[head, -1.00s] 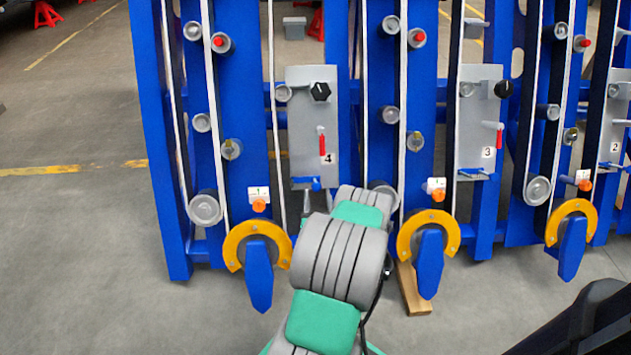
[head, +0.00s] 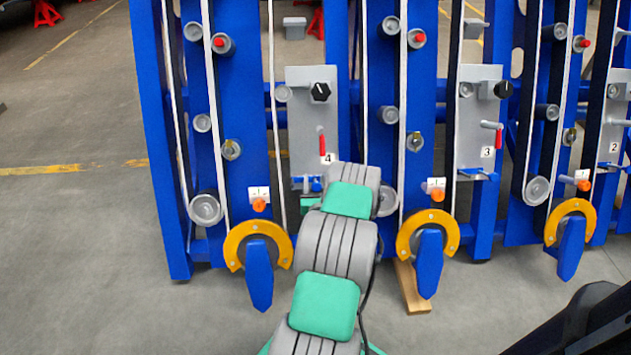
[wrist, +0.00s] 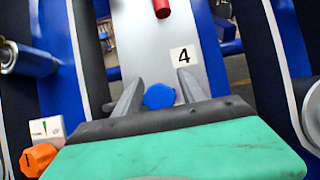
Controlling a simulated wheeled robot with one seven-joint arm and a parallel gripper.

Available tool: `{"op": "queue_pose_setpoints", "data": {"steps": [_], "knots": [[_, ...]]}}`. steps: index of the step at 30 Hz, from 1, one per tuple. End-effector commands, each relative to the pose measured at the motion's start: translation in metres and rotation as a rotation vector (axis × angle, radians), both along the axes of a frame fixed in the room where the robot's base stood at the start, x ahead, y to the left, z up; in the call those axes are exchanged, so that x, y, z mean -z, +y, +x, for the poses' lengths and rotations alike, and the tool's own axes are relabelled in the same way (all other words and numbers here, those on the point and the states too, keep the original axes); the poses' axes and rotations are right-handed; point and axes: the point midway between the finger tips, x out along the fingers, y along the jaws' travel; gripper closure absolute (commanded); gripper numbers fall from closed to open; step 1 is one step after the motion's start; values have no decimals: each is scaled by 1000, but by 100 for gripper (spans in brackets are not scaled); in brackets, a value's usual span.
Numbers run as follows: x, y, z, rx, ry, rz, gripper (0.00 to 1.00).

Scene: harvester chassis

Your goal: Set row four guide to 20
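The row four plate (head: 303,128) is grey, with a "4" label (head: 328,158), a black knob (head: 320,91) at the top and a red handle (head: 321,144) below it. The label also shows in the wrist view (wrist: 184,56). A blue rounded knob (wrist: 160,96) sits at the plate's lower end. My gripper (wrist: 160,79) is open, with one finger on each side of the blue knob in the wrist view. I cannot tell whether the fingers touch it. My arm hides most of the gripper in the head view. No scale reading of 20 is legible.
An orange knob (wrist: 38,160) with a small white scale card (wrist: 46,129) is at the wrist view's lower left. Yellow collars (head: 240,240) with blue pointed pieces stand low in front. Row three's plate (head: 475,130) is to the right. Floor at left is clear.

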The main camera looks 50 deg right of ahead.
Motion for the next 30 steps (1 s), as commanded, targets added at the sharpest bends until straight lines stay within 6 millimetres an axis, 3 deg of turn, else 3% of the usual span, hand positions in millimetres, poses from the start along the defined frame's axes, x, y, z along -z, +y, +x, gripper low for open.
{"op": "queue_pose_setpoints", "data": {"steps": [17,30], "knots": [[0,0,0,0,0,0,100],[0,0,0,0,0,0,100]]}}
